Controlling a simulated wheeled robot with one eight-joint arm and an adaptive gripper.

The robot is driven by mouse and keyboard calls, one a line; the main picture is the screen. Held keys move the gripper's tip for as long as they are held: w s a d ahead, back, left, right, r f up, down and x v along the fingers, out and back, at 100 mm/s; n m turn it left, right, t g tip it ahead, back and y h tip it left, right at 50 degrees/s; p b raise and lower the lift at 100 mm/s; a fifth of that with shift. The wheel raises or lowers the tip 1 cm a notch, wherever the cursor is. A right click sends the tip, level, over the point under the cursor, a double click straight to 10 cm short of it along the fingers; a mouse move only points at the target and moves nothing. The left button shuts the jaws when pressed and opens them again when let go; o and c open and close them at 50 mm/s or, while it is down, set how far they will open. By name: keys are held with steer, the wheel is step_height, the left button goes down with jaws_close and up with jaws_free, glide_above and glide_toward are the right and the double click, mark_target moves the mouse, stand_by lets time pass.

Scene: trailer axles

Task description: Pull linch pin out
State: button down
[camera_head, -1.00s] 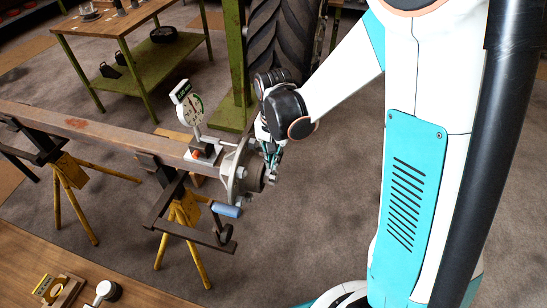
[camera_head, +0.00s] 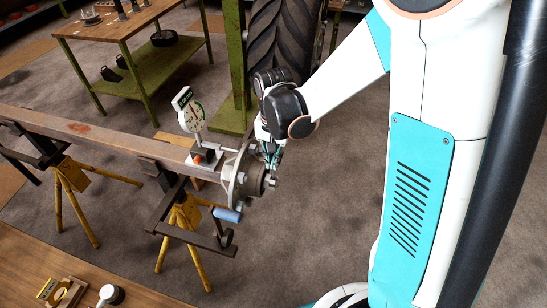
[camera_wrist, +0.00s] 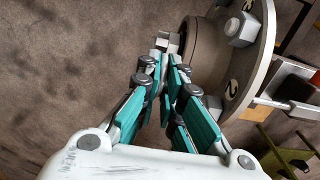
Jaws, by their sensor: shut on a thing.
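The axle beam (camera_head: 110,137) ends in a round hub flange (camera_head: 232,177) with studs and a drum. A short spindle stub (camera_head: 271,182) sticks out of the hub; its end also shows in the wrist view (camera_wrist: 166,42). My gripper (camera_head: 272,162) is just above the stub. In the wrist view my gripper's (camera_wrist: 171,62) teal-padded fingers come together at their tips beside the stub's end. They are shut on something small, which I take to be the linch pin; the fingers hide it. I cannot tell whether it is still in the stub.
A dial gauge (camera_head: 192,116) stands on the beam beside the hub. Yellow stands (camera_head: 185,215) carry the beam, and a clamp bar with a blue handle (camera_head: 227,215) juts below the hub. A green post and a large tyre (camera_head: 282,40) are behind. The floor right of the hub is clear.

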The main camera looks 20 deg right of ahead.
steer(key=shift+r+p, duration=1.75)
steer(key=shift+r, duration=0.75)
